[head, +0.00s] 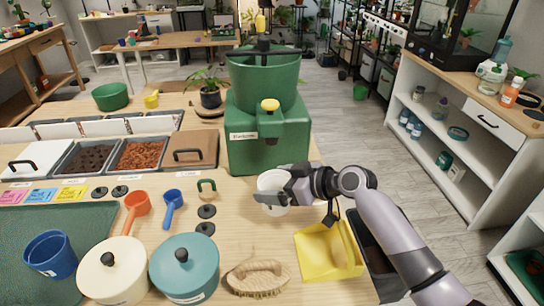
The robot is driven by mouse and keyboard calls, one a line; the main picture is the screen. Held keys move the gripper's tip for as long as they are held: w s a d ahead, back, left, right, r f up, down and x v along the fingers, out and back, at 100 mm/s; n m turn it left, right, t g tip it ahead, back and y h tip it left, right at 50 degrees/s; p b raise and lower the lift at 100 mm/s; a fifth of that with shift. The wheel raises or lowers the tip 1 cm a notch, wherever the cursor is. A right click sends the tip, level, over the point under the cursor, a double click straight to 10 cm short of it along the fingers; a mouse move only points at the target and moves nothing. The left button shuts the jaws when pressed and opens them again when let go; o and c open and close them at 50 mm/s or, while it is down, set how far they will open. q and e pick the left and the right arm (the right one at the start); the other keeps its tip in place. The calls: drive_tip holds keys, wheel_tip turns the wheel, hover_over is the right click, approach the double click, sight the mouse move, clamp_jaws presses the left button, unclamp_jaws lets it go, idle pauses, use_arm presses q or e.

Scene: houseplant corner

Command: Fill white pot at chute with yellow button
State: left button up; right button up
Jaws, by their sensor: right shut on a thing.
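The white pot (270,181) is on the near side of the green dispenser (235,160), close to its front and below its yellow button (270,105). My right gripper (272,199) is shut on the white pot, reaching in from the right. The gripper and fingers hide part of the pot, and I cannot see what is inside it. I cannot tell whether the pot touches the table. The dispenser has a green hopper (263,82) on top and a small label on its front. My left gripper is not in view.
A yellow dustpan (328,250) lies just right of and nearer than the pot. A brush (258,278), a teal lidded jar (185,268), a cream lidded jar (112,271) and scoops stand nearby. Bins (145,154) of brown material sit left of the dispenser.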

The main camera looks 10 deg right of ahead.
drive_tip(key=shift+s, duration=1.85)
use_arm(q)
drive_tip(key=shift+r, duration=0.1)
use_arm(e)
drive_tip(key=shift+r, duration=0.1)
